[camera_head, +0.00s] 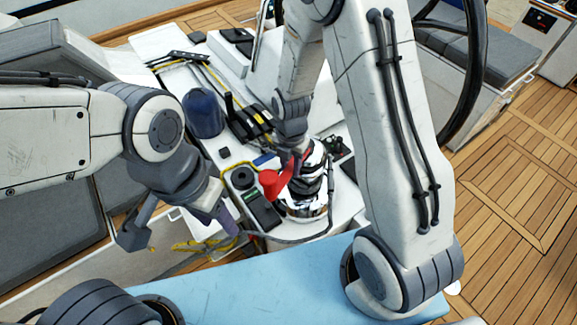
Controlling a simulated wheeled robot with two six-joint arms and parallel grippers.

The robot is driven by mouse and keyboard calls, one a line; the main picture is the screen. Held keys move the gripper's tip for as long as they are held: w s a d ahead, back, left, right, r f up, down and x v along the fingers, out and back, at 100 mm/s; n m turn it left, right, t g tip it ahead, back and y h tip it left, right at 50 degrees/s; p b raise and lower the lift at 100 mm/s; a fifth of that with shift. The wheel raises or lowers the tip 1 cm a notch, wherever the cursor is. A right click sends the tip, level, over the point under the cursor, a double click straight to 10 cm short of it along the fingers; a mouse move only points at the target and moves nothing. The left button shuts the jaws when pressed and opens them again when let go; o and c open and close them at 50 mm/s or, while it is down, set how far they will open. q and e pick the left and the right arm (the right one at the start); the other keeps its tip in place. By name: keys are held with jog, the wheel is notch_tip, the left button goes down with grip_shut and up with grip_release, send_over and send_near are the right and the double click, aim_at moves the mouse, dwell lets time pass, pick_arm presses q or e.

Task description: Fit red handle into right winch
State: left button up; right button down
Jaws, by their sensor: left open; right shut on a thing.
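The red handle (271,183) is at the centre of the camera_head view, with its red end showing left of the chrome winch (308,196). My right gripper (294,160) comes down from above and is shut on the handle, over the winch. The arm and gripper hide part of the handle and the winch top, so I cannot tell whether the handle sits in the winch socket. My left gripper (181,234) is open and empty, to the left of the winch and apart from it.
A dark blue cap-like object (204,113), black rope clutches (250,118) and a black device (260,209) lie left of the winch. A yellow rope runs there. A steering wheel (470,65) stands behind right. A light blue surface (245,285) is in front. Wooden deck at right is clear.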

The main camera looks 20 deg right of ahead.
jog(key=shift+f, duration=0.1)
jog(key=shift+c, duration=0.2)
grip_release()
dwell(0.5)
jog(key=shift+w+r+p, duration=0.1)
jog(key=shift+r+p, duration=0.4)
jog(key=shift+r, duration=0.1)
notch_tip(320, 180, up, 8)
jog(key=p, duration=0.6)
jog(key=shift+f, duration=0.1)
jog(key=shift+a, duration=0.1)
